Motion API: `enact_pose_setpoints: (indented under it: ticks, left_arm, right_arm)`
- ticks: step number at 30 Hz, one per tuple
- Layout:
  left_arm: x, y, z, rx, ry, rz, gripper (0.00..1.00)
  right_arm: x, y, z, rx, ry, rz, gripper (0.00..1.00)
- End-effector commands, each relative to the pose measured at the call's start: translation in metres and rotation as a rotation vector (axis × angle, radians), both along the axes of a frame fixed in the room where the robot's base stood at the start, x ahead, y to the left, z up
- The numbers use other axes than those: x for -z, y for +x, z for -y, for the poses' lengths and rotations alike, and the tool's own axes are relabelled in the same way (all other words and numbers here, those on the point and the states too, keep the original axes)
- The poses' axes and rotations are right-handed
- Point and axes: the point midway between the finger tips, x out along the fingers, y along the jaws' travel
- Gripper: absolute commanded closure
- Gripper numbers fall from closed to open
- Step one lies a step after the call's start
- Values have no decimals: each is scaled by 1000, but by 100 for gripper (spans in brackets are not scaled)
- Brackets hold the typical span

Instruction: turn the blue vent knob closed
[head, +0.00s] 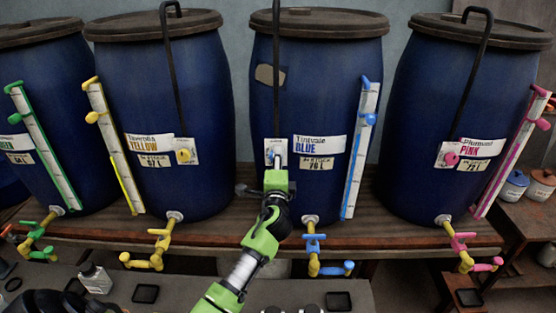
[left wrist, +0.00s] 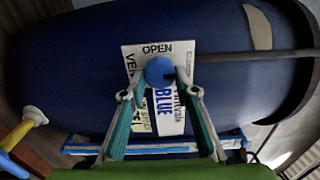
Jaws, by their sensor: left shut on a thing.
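The blue vent knob (left wrist: 159,71) sits on a white plate (left wrist: 131,58) on the blue-labelled vat (head: 320,85). In the left wrist view the plate reads OPEN along its top edge; other lettering is partly hidden. My left gripper (head: 279,163) reaches up to this plate, and its two fingers are shut on the knob, one on each side. In the head view the gripper hides most of the knob. The knob's pointer direction cannot be told. My right gripper is not in view.
A level gauge (head: 360,150) and a blue-handled tap (head: 314,246) are on the same vat. Yellow (head: 165,100) and pink (head: 460,110) vats stand either side on the wooden bench (head: 385,236).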

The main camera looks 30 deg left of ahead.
Motion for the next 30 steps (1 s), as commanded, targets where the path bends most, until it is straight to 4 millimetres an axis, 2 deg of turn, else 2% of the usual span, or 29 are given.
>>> enact_pose_setpoints:
  ticks: [1,12,13,15,25,30]
  left_arm:
    - [-9,0,-5,-7,13,10,93]
    - [-10,0,-5,-7,17,10,93]
    - [-10,0,-5,-7,17,10,67]
    - [-9,0,-5,-7,15,10,55]
    - [-4,-1,-1,-2,10,2,55]
    - [-2,-14,8,0,9,1,55]
  right_arm:
    - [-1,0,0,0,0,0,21]
    - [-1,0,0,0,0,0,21]
    - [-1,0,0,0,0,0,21]
    - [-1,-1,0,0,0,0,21]
    - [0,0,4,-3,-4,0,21]
    - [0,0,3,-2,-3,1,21]
